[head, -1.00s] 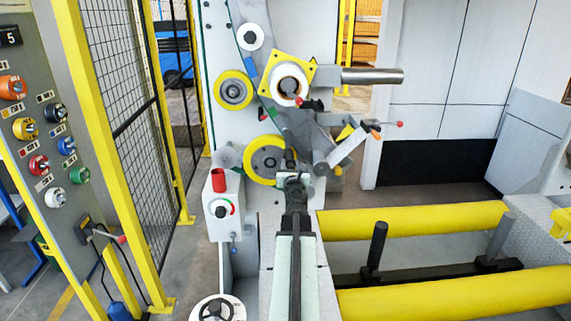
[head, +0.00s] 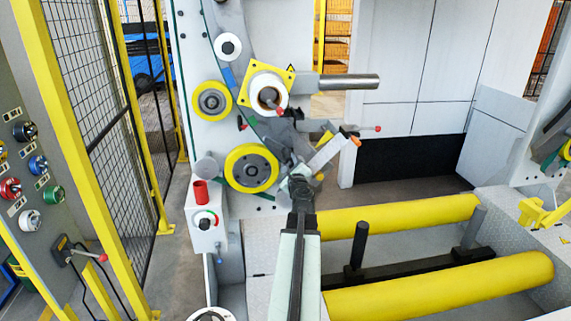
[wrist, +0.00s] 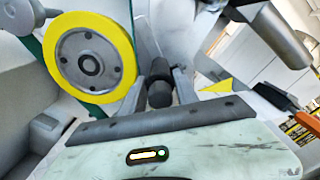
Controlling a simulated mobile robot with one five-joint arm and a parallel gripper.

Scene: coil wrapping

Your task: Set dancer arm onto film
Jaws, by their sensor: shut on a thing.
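My gripper (head: 300,182) is just right of the lower yellow-rimmed roller (head: 252,167) on the machine face. In the wrist view, my gripper (wrist: 160,82) has its fingers on both sides of a dark cylindrical grip (wrist: 158,94) and is shut on it. The grip looks like part of the dancer arm, but its link to the arm is hidden. The yellow-rimmed roller also shows in the wrist view (wrist: 120,44), left of my fingers and apart from them. I cannot clearly make out the film.
A steel shaft (head: 345,82) juts right above. Yellow floor rollers (head: 440,285) lie at the lower right. A control box (head: 205,222) and mesh fence (head: 110,110) stand left.

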